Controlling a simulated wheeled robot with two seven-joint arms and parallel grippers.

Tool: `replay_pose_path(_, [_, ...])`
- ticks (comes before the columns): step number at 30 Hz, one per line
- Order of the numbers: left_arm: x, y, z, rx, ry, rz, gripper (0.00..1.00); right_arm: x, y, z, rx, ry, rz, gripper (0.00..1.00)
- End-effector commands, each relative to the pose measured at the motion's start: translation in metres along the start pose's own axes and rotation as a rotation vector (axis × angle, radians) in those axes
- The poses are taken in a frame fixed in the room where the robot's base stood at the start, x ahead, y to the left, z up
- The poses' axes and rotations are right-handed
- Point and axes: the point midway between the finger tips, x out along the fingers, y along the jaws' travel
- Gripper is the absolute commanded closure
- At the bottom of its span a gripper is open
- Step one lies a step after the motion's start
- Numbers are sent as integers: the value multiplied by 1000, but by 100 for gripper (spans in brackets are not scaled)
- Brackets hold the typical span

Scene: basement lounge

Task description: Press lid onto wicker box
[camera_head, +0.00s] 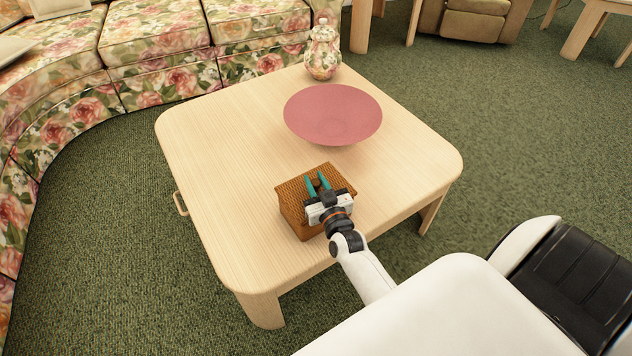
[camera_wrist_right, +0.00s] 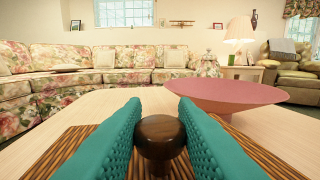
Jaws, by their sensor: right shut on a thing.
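The wicker box (camera_head: 296,217) stands on the near part of the light wooden table. Its woven lid (camera_head: 294,187) lies over the top of the box; whether it is fully seated I cannot tell. My right gripper (camera_head: 318,182) is over the lid, its teal fingers on either side of the lid's dark round knob. In the right wrist view the brown knob (camera_wrist_right: 160,137) sits between the two teal fingers, with the lid's slats (camera_wrist_right: 62,152) beneath. The right gripper is shut on the knob. My left gripper is not in view.
A wide pink bowl (camera_head: 333,113) stands on the table (camera_head: 225,140) beyond the box. A floral lidded jar (camera_head: 323,50) is at the far corner. A floral sofa (camera_head: 155,45) curves behind and left. The table's left part is clear.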

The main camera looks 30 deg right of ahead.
Motion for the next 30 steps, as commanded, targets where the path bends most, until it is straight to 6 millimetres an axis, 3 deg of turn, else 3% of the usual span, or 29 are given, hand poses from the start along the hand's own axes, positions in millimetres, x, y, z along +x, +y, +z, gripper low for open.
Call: replay_pose_path(30, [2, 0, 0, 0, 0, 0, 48, 0, 0, -6, 0, -1, 0, 100])
